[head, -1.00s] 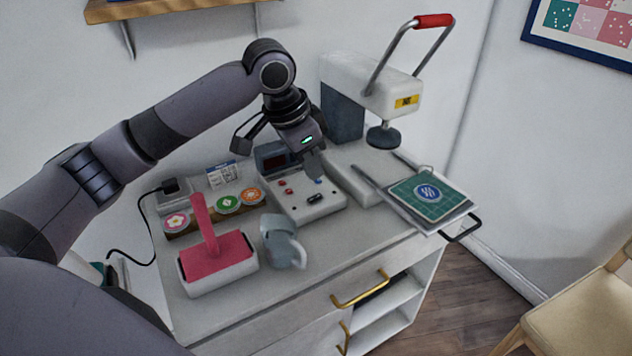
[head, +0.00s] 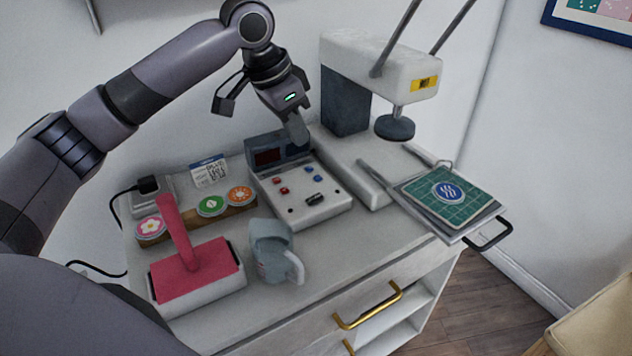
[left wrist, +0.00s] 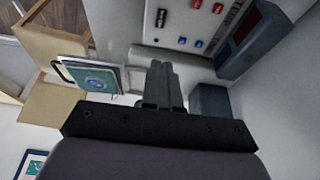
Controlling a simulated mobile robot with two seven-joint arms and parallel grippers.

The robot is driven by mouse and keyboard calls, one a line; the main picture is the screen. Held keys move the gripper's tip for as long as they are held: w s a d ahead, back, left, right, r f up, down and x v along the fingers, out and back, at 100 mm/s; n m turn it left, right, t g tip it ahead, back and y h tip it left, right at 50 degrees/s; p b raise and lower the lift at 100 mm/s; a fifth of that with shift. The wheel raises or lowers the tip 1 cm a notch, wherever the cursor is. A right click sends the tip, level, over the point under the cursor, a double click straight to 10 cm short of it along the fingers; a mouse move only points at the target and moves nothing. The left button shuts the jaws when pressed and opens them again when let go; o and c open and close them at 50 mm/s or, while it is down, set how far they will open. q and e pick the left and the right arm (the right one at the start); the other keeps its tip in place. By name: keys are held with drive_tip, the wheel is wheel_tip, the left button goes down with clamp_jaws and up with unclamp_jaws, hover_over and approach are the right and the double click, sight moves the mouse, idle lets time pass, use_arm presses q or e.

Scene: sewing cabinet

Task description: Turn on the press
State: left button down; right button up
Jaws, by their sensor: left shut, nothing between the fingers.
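The press (head: 385,65) is a white and dark-grey machine with a lever and a round dark pad, at the back right. Beside it on the left is a control box (head: 335,207) with a dark, unlit-looking display (head: 268,157), red buttons (head: 280,186), blue buttons (head: 313,174) and a black rocker switch (head: 314,198). The box also shows at the top of the left wrist view (left wrist: 181,42), with the rocker switch (left wrist: 161,18). My left gripper (head: 299,138) is shut and empty, above the box's back right corner, apparently clear of the buttons. My right gripper is out of view.
A tray (head: 462,236) with a green patterned square (head: 440,207) juts out below the press. The right front of the top is clear.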

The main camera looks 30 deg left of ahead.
use_arm(q)
drive_tip(key=shift+f, duration=0.1)
drive_tip(key=b, duration=0.1)
approach(321, 193)
drive_tip(key=x, duration=0.5)
drive_tip(key=shift+w+d+f, duration=0.1)
drive_tip(key=shift+w+f, duration=0.05)
drive_tip(key=shift+w, duration=0.05)
drive_tip(key=shift+f, duration=0.55)
drive_tip(key=shift+w+d+p, duration=0.1)
drive_tip(key=shift+p, duration=0.25)
drive_tip(key=shift+f, duration=0.2)
